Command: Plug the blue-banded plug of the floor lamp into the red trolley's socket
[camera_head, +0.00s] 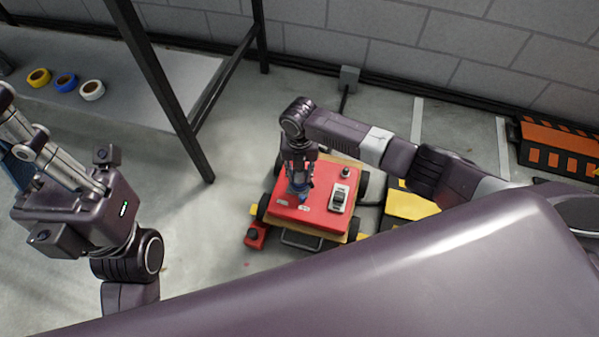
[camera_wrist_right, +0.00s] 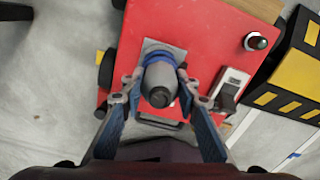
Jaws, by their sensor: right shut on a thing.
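The red trolley (camera_head: 318,217) stands on the floor in the middle of the head view, and its red top (camera_wrist_right: 205,25) fills much of the right wrist view. My right gripper (camera_head: 298,190) is over the left part of this top, pointing down. In the right wrist view its fingers (camera_wrist_right: 163,92) are shut on the grey plug (camera_wrist_right: 160,76) with a blue band (camera_wrist_right: 162,56). The plug is in front of a grey socket plate and hides most of it. I cannot tell whether the plug is seated. My left gripper is at the left of the head view, its fingertips unclear.
A switch (camera_head: 340,197) and a dark knob (camera_head: 346,172) sit on the trolley's top. A yellow-black block (camera_wrist_right: 295,65) stands close to its right. A table with several tape rolls (camera_head: 66,82) is at upper left. An orange-black barrier (camera_head: 560,150) is at far right.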

